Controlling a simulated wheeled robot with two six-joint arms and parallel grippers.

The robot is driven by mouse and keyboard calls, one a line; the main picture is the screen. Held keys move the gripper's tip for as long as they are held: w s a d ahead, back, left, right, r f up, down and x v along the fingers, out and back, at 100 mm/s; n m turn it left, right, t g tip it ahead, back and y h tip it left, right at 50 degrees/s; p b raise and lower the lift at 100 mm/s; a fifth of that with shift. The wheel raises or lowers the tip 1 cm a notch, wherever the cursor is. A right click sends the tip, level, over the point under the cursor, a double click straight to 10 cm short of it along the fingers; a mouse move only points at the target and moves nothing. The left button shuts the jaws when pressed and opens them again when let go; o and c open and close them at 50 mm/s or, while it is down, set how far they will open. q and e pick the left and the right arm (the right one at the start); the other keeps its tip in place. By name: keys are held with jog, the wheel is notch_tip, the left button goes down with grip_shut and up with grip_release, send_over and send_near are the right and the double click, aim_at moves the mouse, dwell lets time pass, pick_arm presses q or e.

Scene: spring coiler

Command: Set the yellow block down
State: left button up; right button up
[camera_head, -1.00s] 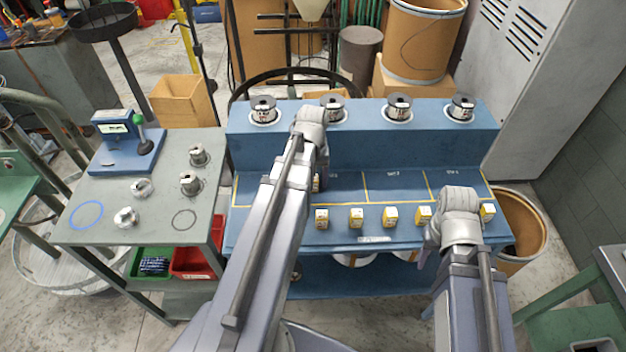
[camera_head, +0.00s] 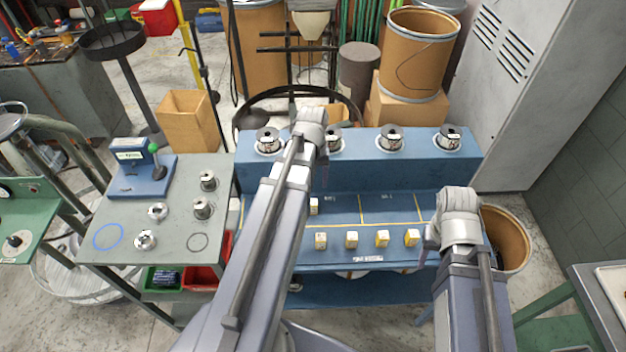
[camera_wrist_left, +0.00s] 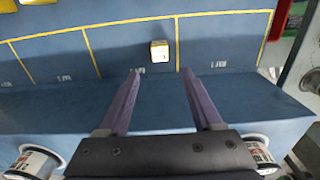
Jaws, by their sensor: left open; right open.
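A yellow block (camera_head: 314,206) with a pale face stands on the blue bench's marked lower shelf, partly hidden by my left arm in the head view. In the left wrist view the block (camera_wrist_left: 159,50) stands just left of a yellow dividing line, within its marked compartment. My left gripper (camera_wrist_left: 158,73) is open, with its fingertips short of the block and nothing between them. In the head view its fingers are mostly hidden behind the arm. My right gripper (camera_head: 428,241) is open near the right end of the front row of blocks; its fingers show only partly.
Several similar blocks (camera_head: 351,239) stand in a row along the bench's front. Metal spools (camera_head: 391,139) sit on the raised back step. A grey table (camera_head: 128,228) at left carries a blue device (camera_head: 143,172) and several metal parts. A cardboard drum (camera_head: 505,240) stands at right.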

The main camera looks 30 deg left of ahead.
pick_arm(q)
jog(key=shift+r, duration=0.15)
jog(key=s+d+m, duration=0.2)
jog(key=d+m, duration=0.1)
jog(key=d, duration=0.5)
jog(key=s+d+m, duration=0.3)
jog(key=d, duration=0.5)
jog(key=s+d+m+y, duration=0.1)
jog(key=d+m, duration=0.3)
jog(key=d, duration=0.5)
jog(key=shift+s, duration=0.9)
jog(key=shift+r, duration=0.1)
